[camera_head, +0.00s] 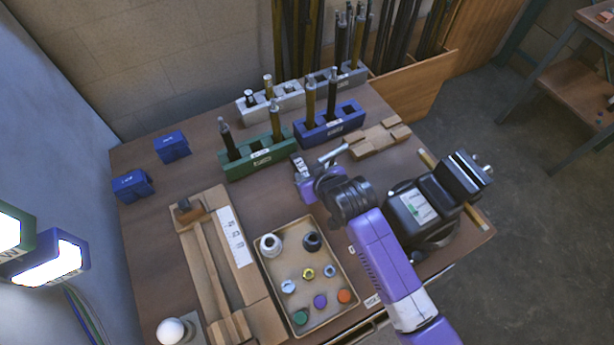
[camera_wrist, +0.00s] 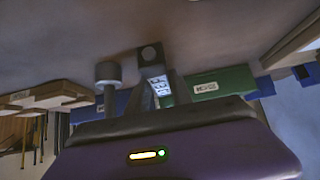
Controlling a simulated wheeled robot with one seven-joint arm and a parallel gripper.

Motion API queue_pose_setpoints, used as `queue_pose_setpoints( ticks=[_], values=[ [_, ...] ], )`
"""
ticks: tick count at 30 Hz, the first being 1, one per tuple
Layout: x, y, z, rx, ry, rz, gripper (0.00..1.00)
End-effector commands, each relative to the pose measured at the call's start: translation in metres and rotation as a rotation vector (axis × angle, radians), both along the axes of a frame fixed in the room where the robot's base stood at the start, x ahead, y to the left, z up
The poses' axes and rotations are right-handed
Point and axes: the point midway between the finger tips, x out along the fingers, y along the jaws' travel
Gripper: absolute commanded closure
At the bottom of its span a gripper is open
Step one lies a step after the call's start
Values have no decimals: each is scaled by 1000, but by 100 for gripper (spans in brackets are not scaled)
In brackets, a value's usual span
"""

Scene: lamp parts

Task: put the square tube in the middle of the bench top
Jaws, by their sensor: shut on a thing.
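My gripper (camera_head: 309,178) is over the middle of the bench top, in front of the green and blue socket blocks. It is shut on the square tube. In the wrist view the tube (camera_wrist: 151,56) shows a dark square end, with a white printed label (camera_wrist: 161,85) just below it. My arm hides part of the tube in the head view. A grey rod-like piece with a round end (camera_head: 333,155) shows just right of the gripper, and a round grey head (camera_wrist: 108,72) stands left of the tube in the wrist view. I cannot tell whether the tube touches the bench.
The green block (camera_head: 262,158) and blue block (camera_head: 331,125) hold upright rods behind the gripper. A tray (camera_head: 267,285) of small parts lies in front. A wooden jig (camera_head: 205,265) is at left, a black machine (camera_head: 415,208) at right. Bare bench (camera_head: 225,190) shows left of the gripper.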

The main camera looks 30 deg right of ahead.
Motion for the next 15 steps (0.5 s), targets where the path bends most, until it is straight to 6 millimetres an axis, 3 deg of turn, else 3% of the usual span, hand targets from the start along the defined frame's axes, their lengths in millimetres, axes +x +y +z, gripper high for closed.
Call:
queue_pose_setpoints(
  ticks=[13,15],
  values=[
    [-82,0,-3,1,1,-1,100],
    [-79,0,17,0,-8,0,100]
  ],
)
